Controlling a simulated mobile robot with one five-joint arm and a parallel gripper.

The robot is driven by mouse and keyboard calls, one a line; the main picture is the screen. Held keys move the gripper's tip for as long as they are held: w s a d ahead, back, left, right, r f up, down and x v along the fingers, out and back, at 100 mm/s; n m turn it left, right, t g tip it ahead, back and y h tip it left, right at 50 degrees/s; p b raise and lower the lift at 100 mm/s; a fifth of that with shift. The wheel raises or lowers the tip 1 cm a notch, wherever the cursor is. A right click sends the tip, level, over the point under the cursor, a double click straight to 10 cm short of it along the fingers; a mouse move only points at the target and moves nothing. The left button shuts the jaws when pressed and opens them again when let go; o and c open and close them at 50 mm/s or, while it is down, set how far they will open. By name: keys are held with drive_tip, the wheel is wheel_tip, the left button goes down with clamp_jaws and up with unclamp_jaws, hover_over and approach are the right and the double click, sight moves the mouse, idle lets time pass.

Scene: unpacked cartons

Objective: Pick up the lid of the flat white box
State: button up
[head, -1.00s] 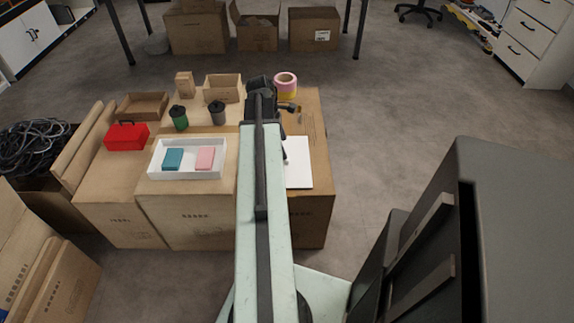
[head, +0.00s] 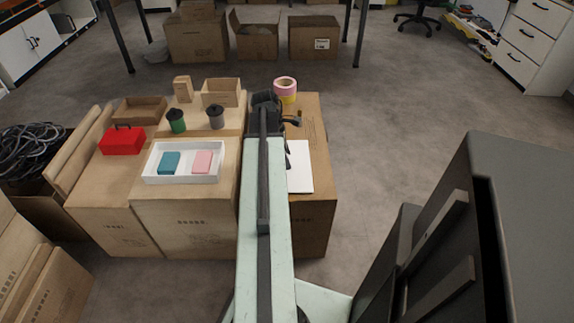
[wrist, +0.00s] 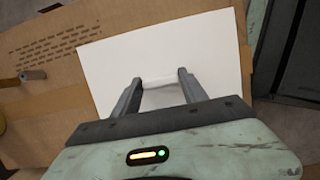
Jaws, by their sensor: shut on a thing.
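The lid is a flat white rectangular panel (wrist: 205,45) with a small raised white grip (wrist: 158,82) on it. It also shows in the head view (head: 301,170), partly hidden by my arm, over the right carton. In the wrist view my gripper (wrist: 160,80) has one finger on each side of the grip and is shut on it. I cannot tell whether the lid touches the carton. The flat white box (head: 183,179) stands open to the left of my arm, holding a teal block (head: 169,162) and a pink block (head: 202,162).
The right carton (head: 315,130) bears a pink and yellow tape roll (head: 285,88) near its far edge. A red box (head: 122,141), a green canister (head: 176,121), a dark canister (head: 216,116) and small open cartons (head: 222,92) stand left. The floor right of the cartons is clear.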

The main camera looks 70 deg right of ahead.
wheel_tip(320, 180, up, 10)
drive_tip(key=p, duration=1)
drive_tip(key=shift+w, duration=0.15)
